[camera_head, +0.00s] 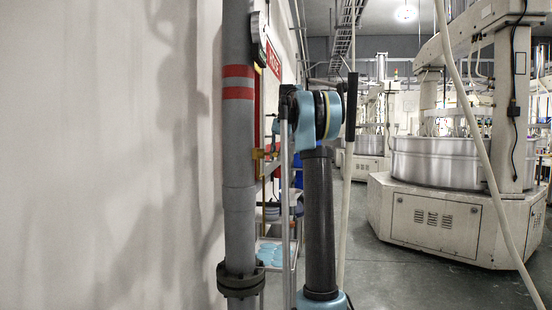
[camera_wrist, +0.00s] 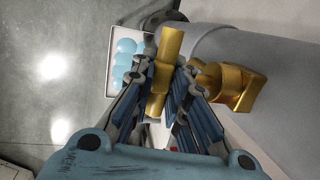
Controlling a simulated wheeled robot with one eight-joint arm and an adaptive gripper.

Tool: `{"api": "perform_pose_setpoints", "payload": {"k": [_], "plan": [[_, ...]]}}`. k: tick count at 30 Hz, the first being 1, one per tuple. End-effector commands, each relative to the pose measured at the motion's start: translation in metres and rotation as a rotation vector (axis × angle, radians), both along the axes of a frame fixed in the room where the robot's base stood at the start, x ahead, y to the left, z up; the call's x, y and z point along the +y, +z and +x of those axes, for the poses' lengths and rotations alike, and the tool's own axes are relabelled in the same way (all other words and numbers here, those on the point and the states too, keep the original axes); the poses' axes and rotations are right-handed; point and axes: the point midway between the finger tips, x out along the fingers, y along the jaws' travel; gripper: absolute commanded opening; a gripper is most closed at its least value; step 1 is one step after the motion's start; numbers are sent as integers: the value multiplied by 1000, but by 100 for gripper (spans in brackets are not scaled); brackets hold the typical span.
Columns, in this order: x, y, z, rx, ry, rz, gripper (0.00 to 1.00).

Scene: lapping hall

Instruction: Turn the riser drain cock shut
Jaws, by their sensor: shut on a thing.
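The riser (camera_head: 239,135) is a grey vertical pipe with two red bands and a dark flange low down, in the head view. A brass drain cock (camera_head: 262,153) sticks out from its right side. In the wrist view the brass cock body (camera_wrist: 230,87) sits beside the large grey pipe (camera_wrist: 270,70). My gripper (camera_wrist: 163,70) is shut on the flat brass lever (camera_wrist: 170,45), with one finger on each side. The lever's lower part is partly hidden between the fingers. My gripper is not clearly seen in the head view, where my arm stands in front.
A white wall stands left of the riser. A white tray (camera_wrist: 112,72) with blue round pieces lies beyond my fingers. A large lapping machine (camera_head: 435,220) stands at the right. Grey floor is open between it and my arm. A pale hose (camera_head: 490,170) slants across the right side.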

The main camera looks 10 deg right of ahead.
Motion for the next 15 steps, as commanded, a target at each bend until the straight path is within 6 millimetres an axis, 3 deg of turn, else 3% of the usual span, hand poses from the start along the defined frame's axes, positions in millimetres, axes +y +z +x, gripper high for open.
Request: {"api": "perform_pose_setpoints", "payload": {"k": [10, 11, 12, 13, 15], "plan": [[0, 0, 1, 2, -1, 1, 0], [0, 0, 1, 2, 0, 2, 17], [0, 0, 1, 2, 0, 2, 26], [0, 0, 0, 2, 0, 2, 33], [0, 0, 0, 3, 0, 2, 36]]}}
